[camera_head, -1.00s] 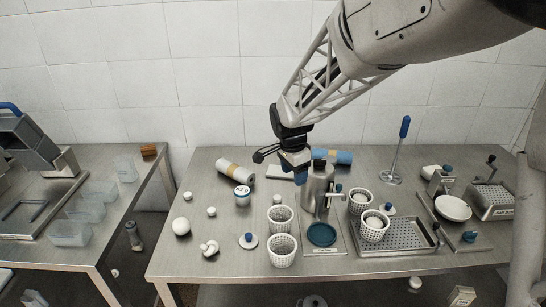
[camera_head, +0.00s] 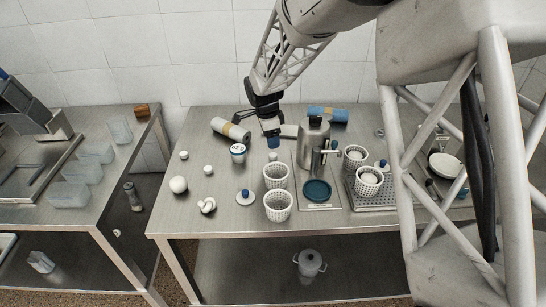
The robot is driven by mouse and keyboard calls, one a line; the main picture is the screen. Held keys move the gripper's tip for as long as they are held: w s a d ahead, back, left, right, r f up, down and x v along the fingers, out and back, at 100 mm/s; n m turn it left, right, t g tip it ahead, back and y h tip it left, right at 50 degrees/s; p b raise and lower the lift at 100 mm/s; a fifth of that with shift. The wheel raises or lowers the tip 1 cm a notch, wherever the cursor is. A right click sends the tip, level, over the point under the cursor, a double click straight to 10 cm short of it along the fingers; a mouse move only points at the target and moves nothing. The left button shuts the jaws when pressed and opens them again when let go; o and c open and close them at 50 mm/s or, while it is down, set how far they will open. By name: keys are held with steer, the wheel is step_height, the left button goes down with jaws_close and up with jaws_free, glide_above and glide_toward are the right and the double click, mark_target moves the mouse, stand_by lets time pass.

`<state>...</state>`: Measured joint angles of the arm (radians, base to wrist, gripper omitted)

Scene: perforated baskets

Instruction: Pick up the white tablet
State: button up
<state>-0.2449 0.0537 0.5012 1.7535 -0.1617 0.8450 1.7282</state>
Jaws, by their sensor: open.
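A flat white piece, which I take to be the white tablet (camera_head: 289,131), lies near the back of the middle steel table in the head view. It is partly hidden behind my gripper and the metal canister. My gripper (camera_head: 271,136) is open and hangs just left of and in front of it, pointing down.
A metal canister (camera_head: 313,142) stands close at the right. A white jar (camera_head: 238,153) and a grey roll (camera_head: 231,130) lie left; a blue roll (camera_head: 328,114) lies behind. White perforated baskets (camera_head: 277,207) stand in front. My own arm structure covers the right side.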

mark_target(273, 154)
steer(key=shift+d+f, duration=0.15)
steer(key=shift+f, duration=1)
steer(key=shift+w+d+f, duration=0.1)
steer(key=shift+w+f, duration=0.05)
steer(key=shift+f, duration=1.15)
steer(key=shift+w+f, duration=0.1)
steer(key=shift+f, duration=1.2)
steer(key=c, duration=1)
steer(key=shift+r, duration=0.1)
steer(key=shift+r, duration=4.9)
